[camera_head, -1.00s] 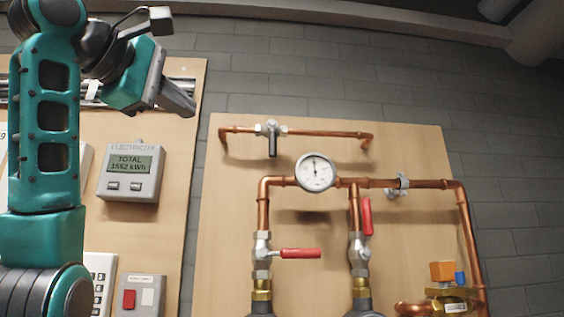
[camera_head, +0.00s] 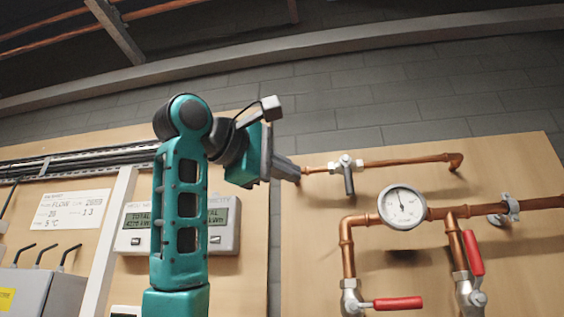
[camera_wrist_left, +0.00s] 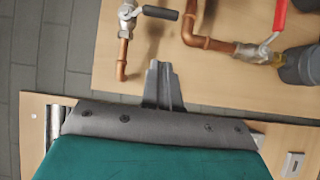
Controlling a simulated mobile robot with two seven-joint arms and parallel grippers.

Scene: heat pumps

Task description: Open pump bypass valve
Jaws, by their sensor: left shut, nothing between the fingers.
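The valve with a black lever (camera_head: 348,182) sits on the thin upper copper pipe, its lever pointing down. I take it as the bypass valve. It also shows in the left wrist view (camera_wrist_left: 160,13), near the top edge. My left gripper (camera_head: 296,171) is shut and empty. In the head view its tips are left of the lever, overlapping the pipe's left end. In the left wrist view the closed fingers (camera_wrist_left: 163,76) point up toward the pipes, apart from the lever. My right gripper is not in view.
Below are a pressure gauge (camera_head: 402,205) and a valve with a horizontal red lever (camera_head: 397,303). Another red lever (camera_head: 473,252) stands nearly upright. Electricity meters (camera_head: 137,222) hang behind my left arm. A grey box (camera_head: 42,293) stands at lower left.

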